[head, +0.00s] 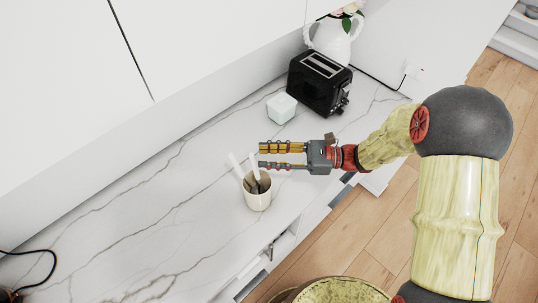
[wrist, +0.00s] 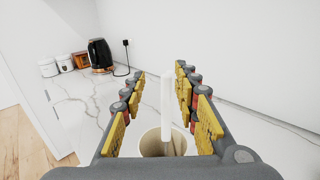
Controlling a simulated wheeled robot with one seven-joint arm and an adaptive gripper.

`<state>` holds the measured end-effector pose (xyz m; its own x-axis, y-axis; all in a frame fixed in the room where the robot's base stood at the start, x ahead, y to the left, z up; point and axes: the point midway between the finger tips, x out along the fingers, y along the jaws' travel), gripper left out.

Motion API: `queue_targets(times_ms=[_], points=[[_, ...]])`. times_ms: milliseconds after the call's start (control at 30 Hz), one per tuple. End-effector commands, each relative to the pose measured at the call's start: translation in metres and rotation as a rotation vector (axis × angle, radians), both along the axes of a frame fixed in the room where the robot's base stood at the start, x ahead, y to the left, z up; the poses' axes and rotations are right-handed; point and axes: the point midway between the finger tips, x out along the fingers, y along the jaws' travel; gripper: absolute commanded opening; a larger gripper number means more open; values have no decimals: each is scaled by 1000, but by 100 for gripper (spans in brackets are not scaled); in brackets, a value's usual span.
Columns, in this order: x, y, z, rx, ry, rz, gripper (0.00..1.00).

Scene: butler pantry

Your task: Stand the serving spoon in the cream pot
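The cream pot (head: 258,201) stands upright on the marble counter near its front edge in the head view. Two pale handles (head: 239,168) stick up from it, leaning, with dark parts inside the pot. I cannot tell which, if either, is the serving spoon. My gripper (head: 261,156) is open, its fingers level and pointing left, just behind the pot's rim and close to the right-hand handle. In the wrist view the pot (wrist: 150,144) shows low between the spread fingers (wrist: 160,100), with a white handle (wrist: 167,105) rising from it. Nothing is visibly gripped.
A pale cube-like block (head: 281,107), a black toaster (head: 318,84) and a white pitcher with flowers (head: 331,40) stand farther back on the counter. The counter left of the pot is clear. A black kettle (wrist: 99,55) and canisters (wrist: 48,68) show in the wrist view.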

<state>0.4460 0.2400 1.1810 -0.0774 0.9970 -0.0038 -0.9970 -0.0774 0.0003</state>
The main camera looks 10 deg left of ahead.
Motion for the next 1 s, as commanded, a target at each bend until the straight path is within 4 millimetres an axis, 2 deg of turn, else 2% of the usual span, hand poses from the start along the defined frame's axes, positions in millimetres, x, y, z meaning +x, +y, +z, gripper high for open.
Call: queue_targets(times_ms=[333, 467, 800, 1000], points=[[0, -1, 0, 0, 0, -1, 34], [2, -11, 0, 0, 0, -3, 34], [8, -78, 0, 0, 0, -5, 34], [10, -108, 0, 0, -1, -3, 34]])
